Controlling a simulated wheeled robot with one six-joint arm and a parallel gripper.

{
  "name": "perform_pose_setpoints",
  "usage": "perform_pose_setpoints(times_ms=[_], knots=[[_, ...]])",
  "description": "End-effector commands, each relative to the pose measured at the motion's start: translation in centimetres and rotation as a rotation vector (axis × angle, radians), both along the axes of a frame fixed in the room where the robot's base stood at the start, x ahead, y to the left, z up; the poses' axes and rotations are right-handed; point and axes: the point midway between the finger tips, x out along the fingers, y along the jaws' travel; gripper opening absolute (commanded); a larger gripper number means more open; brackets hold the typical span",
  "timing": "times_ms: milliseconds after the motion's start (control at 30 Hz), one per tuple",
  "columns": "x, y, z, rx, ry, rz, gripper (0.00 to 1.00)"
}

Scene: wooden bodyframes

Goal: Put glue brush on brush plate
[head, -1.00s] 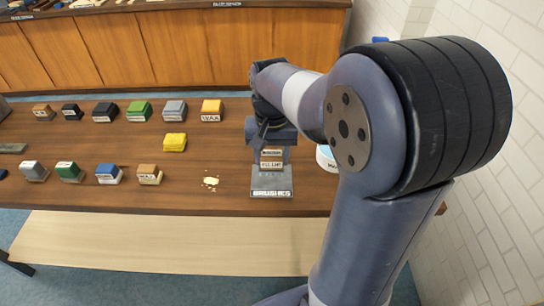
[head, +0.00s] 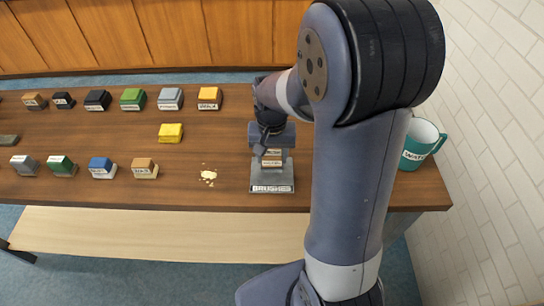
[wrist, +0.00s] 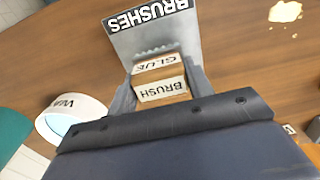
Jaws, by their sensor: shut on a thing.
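The glue brush (head: 272,160) is a small wooden block with white labels; in the wrist view its labels read GLUE and BRUSH (wrist: 162,90). My gripper (head: 271,150) is shut on it, with one finger on each side in the wrist view (wrist: 160,85). The brush plate (head: 272,187) is a grey slab marked BRUSHES on the dark table, and it also shows in the wrist view (wrist: 135,40). The brush is over the plate in both views. I cannot tell whether it touches the plate, as its lower end is hidden.
A yellow block (head: 171,133) and pale crumbs (head: 208,176) lie left of the plate. Two rows of labelled blocks fill the table's left. A teal mug (head: 421,145) stands right of my arm. Bare table surrounds the plate.

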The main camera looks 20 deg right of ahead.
Motion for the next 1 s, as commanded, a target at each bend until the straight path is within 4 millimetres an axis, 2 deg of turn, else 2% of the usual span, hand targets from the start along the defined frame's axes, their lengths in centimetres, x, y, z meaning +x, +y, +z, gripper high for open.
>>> perform_pose_setpoints(times_ms=[133,500,533,700,800,1000], knots=[[0.0,0.0,-1.4,0.000,0.001,0.000,0.30],[0.0,0.0,-1.9,0.000,-0.001,0.000,0.30],[0.0,0.0,-1.9,0.000,0.000,0.000,0.50],[0.0,0.0,-1.8,0.000,0.000,0.000,0.63],[0.0,0.0,-1.8,0.000,0.000,0.000,0.70],[0.0,0.0,-1.7,0.000,0.000,0.000,0.70]])
